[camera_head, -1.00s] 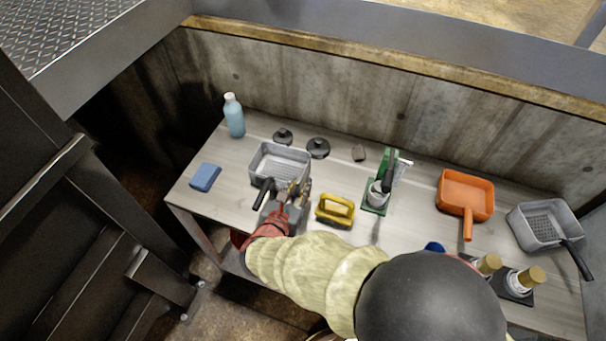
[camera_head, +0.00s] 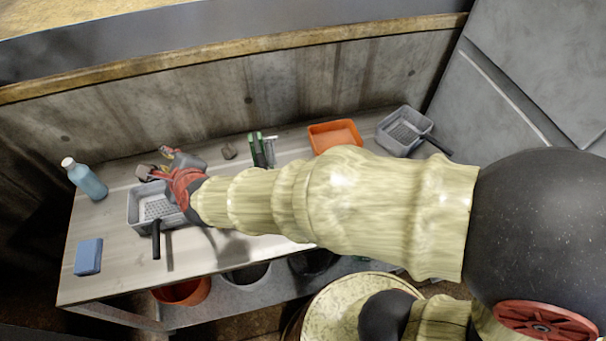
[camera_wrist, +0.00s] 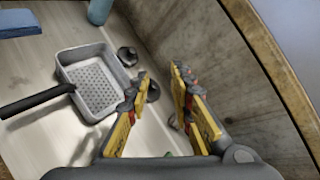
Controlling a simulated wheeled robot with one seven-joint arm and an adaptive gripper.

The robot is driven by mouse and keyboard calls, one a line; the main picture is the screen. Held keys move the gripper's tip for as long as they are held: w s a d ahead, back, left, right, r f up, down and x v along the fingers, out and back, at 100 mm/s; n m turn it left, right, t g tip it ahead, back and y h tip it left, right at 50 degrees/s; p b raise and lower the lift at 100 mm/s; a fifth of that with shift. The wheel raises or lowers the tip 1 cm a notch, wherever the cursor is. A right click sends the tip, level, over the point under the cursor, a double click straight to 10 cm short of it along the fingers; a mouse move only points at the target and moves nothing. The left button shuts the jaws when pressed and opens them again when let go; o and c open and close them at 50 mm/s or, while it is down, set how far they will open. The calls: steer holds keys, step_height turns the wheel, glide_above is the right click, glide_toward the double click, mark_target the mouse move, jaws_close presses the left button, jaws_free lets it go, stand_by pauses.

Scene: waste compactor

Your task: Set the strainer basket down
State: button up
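A grey strainer basket (camera_head: 133,212) with a perforated bottom and a black handle sits on the left part of the table. It appears upright and flat on the tabletop in the wrist view (camera_wrist: 72,62), its handle sticking out to the left. My gripper (camera_head: 158,160) is above and beyond the basket's back right side in the head view. In the wrist view my gripper (camera_wrist: 160,72) has its two yellow fingers spread apart with nothing between them. It is clear of the basket. My gripper and arm hide part of the basket's right side in the head view.
A second grey basket (camera_head: 385,127) and an orange pan (camera_head: 333,135) stand at the right. A blue bottle (camera_head: 88,182) and blue sponge (camera_head: 88,257) are at the left end. Black discs (camera_wrist: 127,57) lie beside the basket. The concrete wall (camera_head: 250,95) is close behind.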

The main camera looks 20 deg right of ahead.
steer(key=s+d+r+n+g, duration=0.1)
steer(key=s+d+r+n, duration=0.1)
steer(key=s+d+n, duration=0.2)
steer(key=s+d+r+n+g+h, duration=0.1)
steer(key=s+d+n, duration=0.3)
steer(key=d+n, duration=0.4)
steer(key=s+d+r+n+g+h, duration=0.1)
steer(key=s+d+r+n, duration=0.3)
steer(key=d, duration=0.7)
steer(key=shift+s+d+n+g, duration=0.2)
steer(key=shift+n+g, duration=0.3)
steer(key=shift+n, duration=0.7)
steer(key=shift+o, duration=0.3)
steer(key=s+d+n+g+h, duration=0.1)
steer(key=s+d+n, duration=0.3)
steer(key=s+d, duration=0.4)
steer(key=shift+s+d+f+g+h, duration=0.15)
steer(key=shift+d+f+g+h, duration=0.25)
steer(key=shift+h, duration=0.4)
steer(key=shift+o, duration=0.8)
steer(key=shift+s+d+f+n, duration=0.15)
steer(key=shift+s+d+n, duration=0.1)
steer(key=shift+d+n, duration=0.05)
steer(key=shift+o, duration=0.5)
